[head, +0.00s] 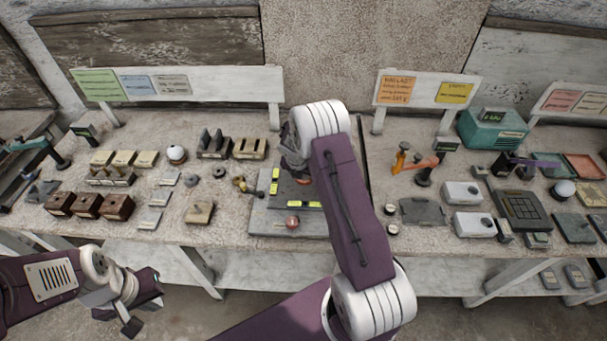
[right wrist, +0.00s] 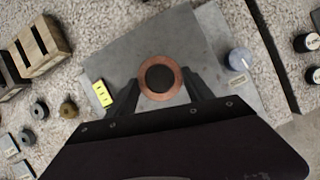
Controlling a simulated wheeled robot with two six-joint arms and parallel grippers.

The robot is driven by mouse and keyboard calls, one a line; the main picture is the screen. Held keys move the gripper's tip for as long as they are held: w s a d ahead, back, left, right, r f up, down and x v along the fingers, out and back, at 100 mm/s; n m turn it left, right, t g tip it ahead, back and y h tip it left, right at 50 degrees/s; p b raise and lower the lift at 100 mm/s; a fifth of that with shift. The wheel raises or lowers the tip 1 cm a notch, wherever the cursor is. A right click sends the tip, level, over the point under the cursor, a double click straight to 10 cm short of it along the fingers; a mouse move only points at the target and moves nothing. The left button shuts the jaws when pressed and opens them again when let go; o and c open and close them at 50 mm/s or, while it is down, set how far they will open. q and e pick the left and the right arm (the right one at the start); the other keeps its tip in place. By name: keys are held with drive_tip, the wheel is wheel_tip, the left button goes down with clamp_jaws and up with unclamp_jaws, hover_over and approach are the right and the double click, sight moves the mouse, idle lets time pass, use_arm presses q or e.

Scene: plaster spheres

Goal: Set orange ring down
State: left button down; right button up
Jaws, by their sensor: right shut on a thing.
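The orange ring (right wrist: 142,79) shows in the right wrist view as a copper-orange band around a dark round centre. I cannot tell whether that centre is a hole or a post. My right gripper (right wrist: 160,86) is shut on the ring, one dark finger on each side. The ring is over a grey plate (right wrist: 118,71); I cannot tell whether they touch.
Yellow levels (head: 275,181) and a reddish ball (head: 292,222) are on the plate. A pale blue-grey round piece (right wrist: 240,59) is right of the ring. Wooden blocks (head: 88,205) stand left on the bench. An orange tool (head: 415,163) and white boxes (head: 473,224) stand right.

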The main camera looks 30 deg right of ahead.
drive_tip(key=shift+f+b, duration=0.4)
drive_tip(key=shift+f, duration=0.3)
idle(0.6)
drive_tip(key=o, duration=1.4)
wheel_tip(320, 180, up, 4)
drive_tip(key=p, duration=0.4)
drive_tip(key=shift+r+p, duration=0.1)
drive_tip(key=shift+p, duration=0.2)
